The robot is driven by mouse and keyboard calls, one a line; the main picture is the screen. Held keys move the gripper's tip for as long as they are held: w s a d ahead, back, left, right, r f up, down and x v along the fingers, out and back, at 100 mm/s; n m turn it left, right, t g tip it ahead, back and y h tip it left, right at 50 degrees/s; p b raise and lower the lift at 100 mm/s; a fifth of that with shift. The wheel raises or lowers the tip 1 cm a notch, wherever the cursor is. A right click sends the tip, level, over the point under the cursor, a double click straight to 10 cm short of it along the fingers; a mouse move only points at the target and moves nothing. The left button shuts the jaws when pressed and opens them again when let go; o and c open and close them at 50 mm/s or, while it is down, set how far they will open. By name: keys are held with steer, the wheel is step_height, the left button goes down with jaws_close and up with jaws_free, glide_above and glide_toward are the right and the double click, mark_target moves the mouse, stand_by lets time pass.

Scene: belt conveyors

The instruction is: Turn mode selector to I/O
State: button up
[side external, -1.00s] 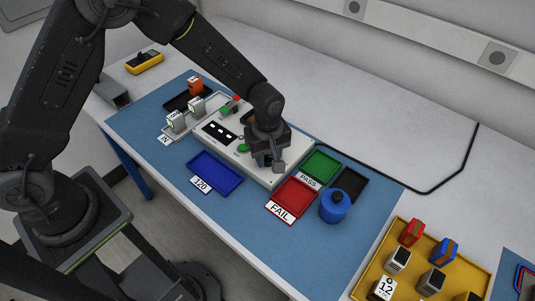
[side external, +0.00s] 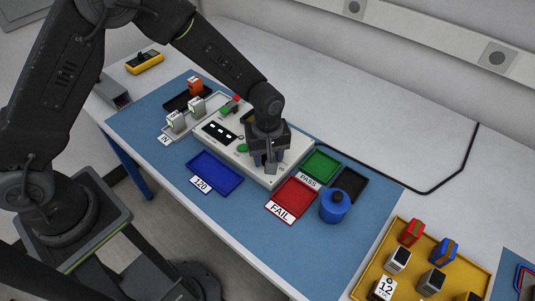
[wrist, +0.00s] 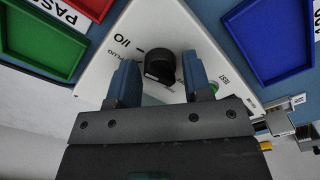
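The mode selector is a round black knob (wrist: 160,66) on the white tester panel (wrist: 160,20). Narrow gaps seem to show between knob and fingers. In the side view my gripper (side external: 265,162) is over the panel's right end and hides the knob.
The green PASS tray (side external: 321,166), red FAIL tray (side external: 295,192) and a blue round container (side external: 335,206) stand right of the panel. A blue tray (side external: 215,172) lies in front. A green button (wrist: 213,87) is close to one finger.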

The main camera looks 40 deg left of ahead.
steer(key=shift+o, duration=1)
step_height(320, 180, up, 14)
steer(key=s+a+r+m+t, duration=0.3)
steer(key=s+a+r+m, duration=0.2)
steer(key=s+a+r, duration=0.5)
steer(key=s+a+r+m+t, duration=0.2)
steer(key=s+m, duration=0.3)
steer(key=s, duration=0.5)
steer(key=shift+s+a+r+m+t, duration=0.2)
steer(key=shift+s+a+m+t, duration=0.1)
steer(key=shift+a+m, duration=0.15)
